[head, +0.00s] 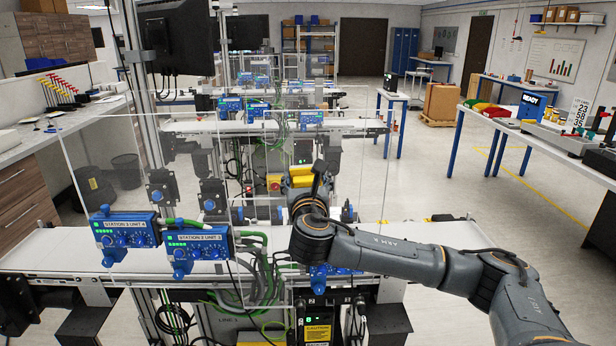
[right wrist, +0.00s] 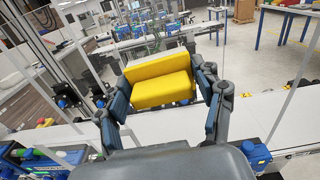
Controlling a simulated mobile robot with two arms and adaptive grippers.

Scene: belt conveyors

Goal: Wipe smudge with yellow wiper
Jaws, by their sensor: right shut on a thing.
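My right gripper (head: 303,182) is shut on a yellow wiper (head: 301,171), seen in the head view above the near conveyor, partly hidden by the gripper and wrist. In the right wrist view the yellow wiper (right wrist: 160,90) sits between the two fingers of the gripper (right wrist: 163,80), with a broad yellow face showing. Clear panels (head: 130,150) stand upright over the near conveyor, and the wiper is close to them. I cannot tell whether it touches one. I cannot make out a smudge. My left gripper is not in view.
The near conveyor (head: 60,258) carries blue station units (head: 125,235) at its front edge, with green cables below. Dark monitors (head: 178,38) hang at the upper left. A further conveyor (head: 200,127) lies behind. Open floor (head: 440,190) is at the right, before a workbench (head: 545,140).

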